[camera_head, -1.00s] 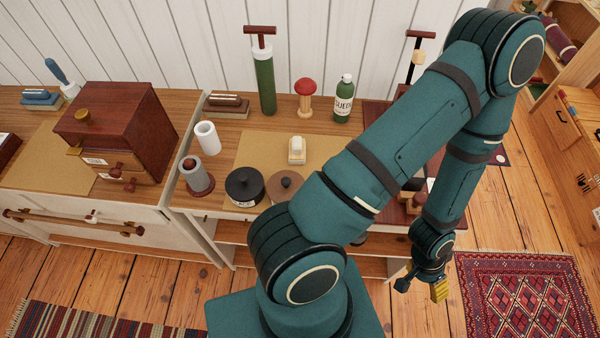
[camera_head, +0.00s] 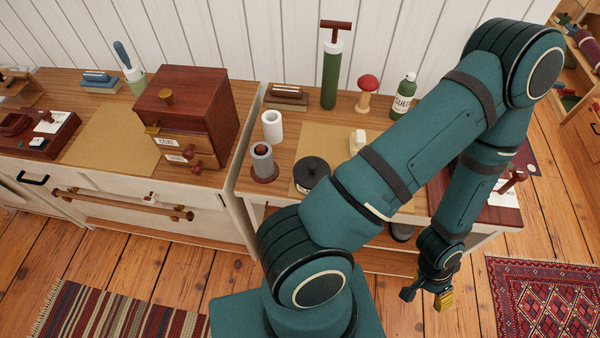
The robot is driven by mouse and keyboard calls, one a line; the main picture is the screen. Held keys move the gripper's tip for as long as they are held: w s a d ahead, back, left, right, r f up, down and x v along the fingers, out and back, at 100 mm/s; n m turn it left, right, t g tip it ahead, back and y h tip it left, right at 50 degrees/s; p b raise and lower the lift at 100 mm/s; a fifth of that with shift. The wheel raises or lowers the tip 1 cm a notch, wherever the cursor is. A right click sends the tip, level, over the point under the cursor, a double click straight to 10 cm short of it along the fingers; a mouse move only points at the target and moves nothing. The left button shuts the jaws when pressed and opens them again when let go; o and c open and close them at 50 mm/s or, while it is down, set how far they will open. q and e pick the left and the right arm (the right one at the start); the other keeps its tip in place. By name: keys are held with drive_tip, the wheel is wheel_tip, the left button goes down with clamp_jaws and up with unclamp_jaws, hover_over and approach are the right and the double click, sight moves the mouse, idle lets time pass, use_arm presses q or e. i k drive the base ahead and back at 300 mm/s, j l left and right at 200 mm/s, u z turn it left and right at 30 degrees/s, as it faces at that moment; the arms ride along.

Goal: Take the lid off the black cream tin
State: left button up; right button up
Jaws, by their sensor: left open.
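The black cream tin (camera_head: 303,183) stands on the right-hand worktop, just left of my arm's elbow part. Its round black lid (camera_head: 313,168) with a small knob sits on top. My arm covers the worktop to the right of the tin. My left gripper (camera_head: 426,297) hangs low over the floor in front of the worktop, well to the right of and below the tin. It is open, with nothing seen between its fingers. My right gripper is not in view.
A grey cylinder on a red base (camera_head: 263,165) and a white cup (camera_head: 272,126) stand left of the tin. A small cream block (camera_head: 358,141) and a green bottle (camera_head: 403,96) are behind. A dark red drawer box (camera_head: 190,115) stands on the left worktop.

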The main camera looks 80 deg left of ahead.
sight(309, 171)
drive_tip(key=k+u, duration=0.15)
drive_tip(key=u, duration=1.05)
drive_tip(key=l+u, duration=0.15)
drive_tip(key=u, duration=1.3)
drive_tip(key=l+u, duration=0.1)
drive_tip(key=l, duration=0.5)
drive_tip(key=k, duration=0.3)
drive_tip(key=j, duration=0.65)
drive_tip(key=i+j+z, duration=0.1)
drive_tip(key=j+z, duration=0.15)
drive_tip(key=z, duration=0.2)
drive_tip(key=j+z, duration=0.3)
drive_tip(key=z, duration=0.15)
